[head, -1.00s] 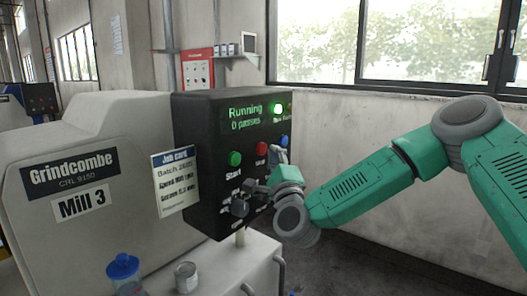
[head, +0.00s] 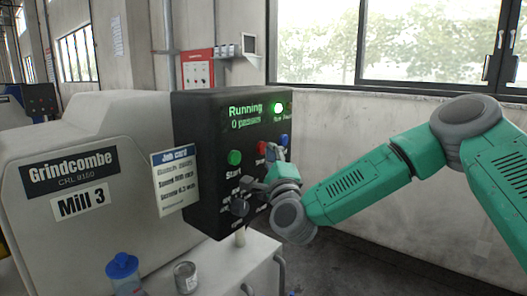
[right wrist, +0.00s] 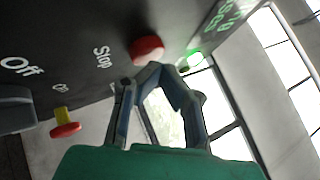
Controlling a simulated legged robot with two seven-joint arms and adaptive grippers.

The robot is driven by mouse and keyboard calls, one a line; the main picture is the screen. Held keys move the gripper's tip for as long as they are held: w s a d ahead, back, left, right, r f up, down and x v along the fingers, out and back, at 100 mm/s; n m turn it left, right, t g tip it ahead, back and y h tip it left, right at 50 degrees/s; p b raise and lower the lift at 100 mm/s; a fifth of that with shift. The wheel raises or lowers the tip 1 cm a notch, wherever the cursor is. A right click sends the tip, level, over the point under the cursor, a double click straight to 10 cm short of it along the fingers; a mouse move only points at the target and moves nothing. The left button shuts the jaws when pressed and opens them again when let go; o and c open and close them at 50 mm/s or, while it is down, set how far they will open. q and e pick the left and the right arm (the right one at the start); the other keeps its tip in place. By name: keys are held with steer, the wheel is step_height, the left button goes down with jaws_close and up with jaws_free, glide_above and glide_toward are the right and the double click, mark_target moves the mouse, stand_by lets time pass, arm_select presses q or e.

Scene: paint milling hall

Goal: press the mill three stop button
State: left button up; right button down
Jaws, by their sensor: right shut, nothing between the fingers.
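The Mill 3 control panel (head: 220,165) is a black box with a lit green display reading Running. Its red stop button (head: 261,148) sits between the green start button (head: 235,158) and a blue button (head: 284,140). My right gripper (head: 272,150) is shut and empty, its tips right in front of the stop button and partly covering it. In the right wrist view the red stop button (right wrist: 147,49), next to the word Stop, is just beyond the fingertips (right wrist: 155,68). I cannot tell whether they touch. My left gripper is not in view.
The mill body (head: 110,150) carries a Mill 3 label, and a job card (head: 175,180) hangs beside the panel. A blue-lidded jar (head: 123,272) and a tin (head: 186,277) stand on the cabinet below. A yellow-and-red switch (right wrist: 65,124) shows near Off.

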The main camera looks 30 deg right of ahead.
steer(key=shift+w+a+b, duration=0.15)
steer(key=shift+w+b, duration=0.2)
steer(key=shift+w, duration=0.05)
stand_by(0.6)
steer(key=shift+s, duration=0.1)
steer(key=shift+s+d, duration=0.3)
steer(key=shift+s, duration=0.45)
steer(key=s, duration=0.1)
steer(key=s+d, duration=0.1)
steer(key=s, duration=0.1)
steer(key=s+d, duration=0.1)
steer(key=shift+s, duration=0.3)
steer(key=shift+a, duration=0.1)
stand_by(0.8)
